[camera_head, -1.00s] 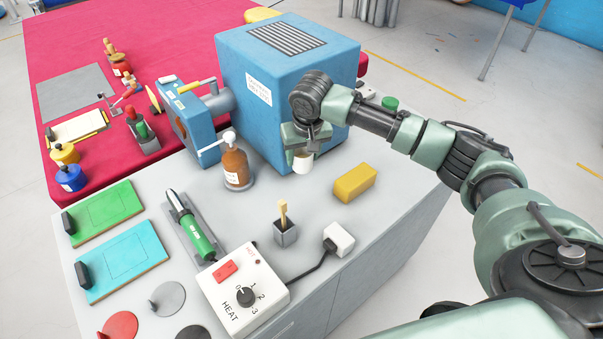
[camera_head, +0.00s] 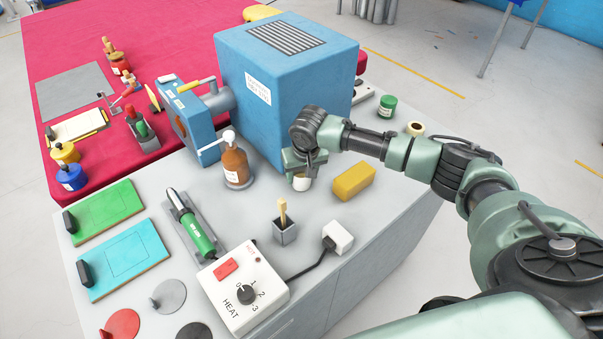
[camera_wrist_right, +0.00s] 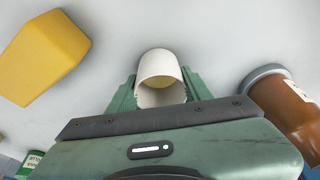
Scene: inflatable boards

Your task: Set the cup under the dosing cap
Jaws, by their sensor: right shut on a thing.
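My right gripper (camera_head: 300,166) is shut on a small white cup (camera_head: 302,184), between the blue box and the yellow block. In the right wrist view the cup (camera_wrist_right: 160,68) sits between the two green fingers (camera_wrist_right: 160,90). Whether its base touches the table I cannot tell. A brown bottle (camera_head: 236,165) with a white label stands upright to the left of the cup. Its white dosing cap (camera_head: 229,137) has a spout pointing left. The bottle (camera_wrist_right: 285,105) is at the right edge of the wrist view, apart from the gripper. My left gripper is not in view.
A large blue box (camera_head: 290,85) stands behind the cup and bottle. A yellow block (camera_head: 354,181) lies just right of the cup. A small grey holder (camera_head: 285,232) and a white heat controller (camera_head: 242,287) stand in front. Grey tabletop between cup and bottle is clear.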

